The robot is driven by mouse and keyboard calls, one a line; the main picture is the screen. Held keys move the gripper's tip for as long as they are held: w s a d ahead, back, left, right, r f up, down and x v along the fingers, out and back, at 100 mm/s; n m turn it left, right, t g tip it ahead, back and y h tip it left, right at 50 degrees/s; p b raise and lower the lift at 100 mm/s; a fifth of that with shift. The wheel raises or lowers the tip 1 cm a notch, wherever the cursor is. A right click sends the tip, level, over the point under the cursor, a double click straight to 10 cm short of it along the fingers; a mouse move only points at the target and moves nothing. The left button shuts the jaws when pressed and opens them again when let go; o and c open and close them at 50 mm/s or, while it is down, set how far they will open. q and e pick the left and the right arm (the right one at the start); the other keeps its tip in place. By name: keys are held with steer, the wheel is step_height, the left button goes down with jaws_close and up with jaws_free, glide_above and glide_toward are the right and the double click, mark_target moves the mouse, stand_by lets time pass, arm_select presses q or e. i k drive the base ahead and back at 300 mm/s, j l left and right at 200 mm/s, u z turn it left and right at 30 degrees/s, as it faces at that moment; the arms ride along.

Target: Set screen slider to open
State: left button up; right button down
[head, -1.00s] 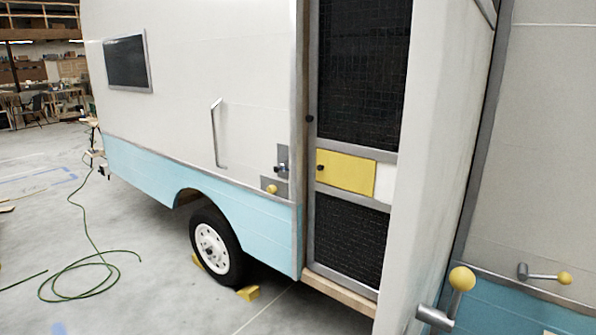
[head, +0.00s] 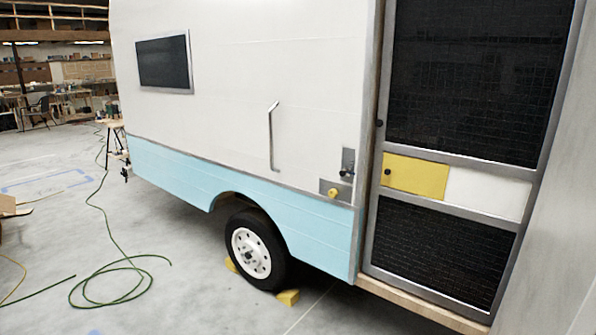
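The screen slider is a yellow panel (head: 414,176) in the middle band of the camper's screen door (head: 462,80). It has a small dark knob (head: 387,172) at its left end. The yellow panel covers the left part of the band, and a white panel (head: 485,192) fills the part to its right. Dark mesh lies above and below the band. Neither of my grippers is in the head view.
The white and light-blue camper wall (head: 230,100) runs left of the door, with a grab handle (head: 272,136) and a wheel (head: 256,250) with yellow chocks. A wooden step edge (head: 424,303) juts below the door. A green hose (head: 125,275) lies on the open floor at left.

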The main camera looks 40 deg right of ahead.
mark_target(423, 178)
steer(key=i+j, duration=0.3)
steer(key=i, duration=0.25)
steer(key=i+j, duration=0.3)
steer(key=i, duration=0.25)
steer(key=i+z, duration=0.2)
steer(key=z, duration=0.3)
steer(key=i+z, duration=0.25)
steer(key=z, duration=0.2)
steer(key=i+j+z, duration=0.1)
steer(key=z, duration=0.4)
steer(key=i+j+z, duration=0.25)
steer(key=z, duration=0.25)
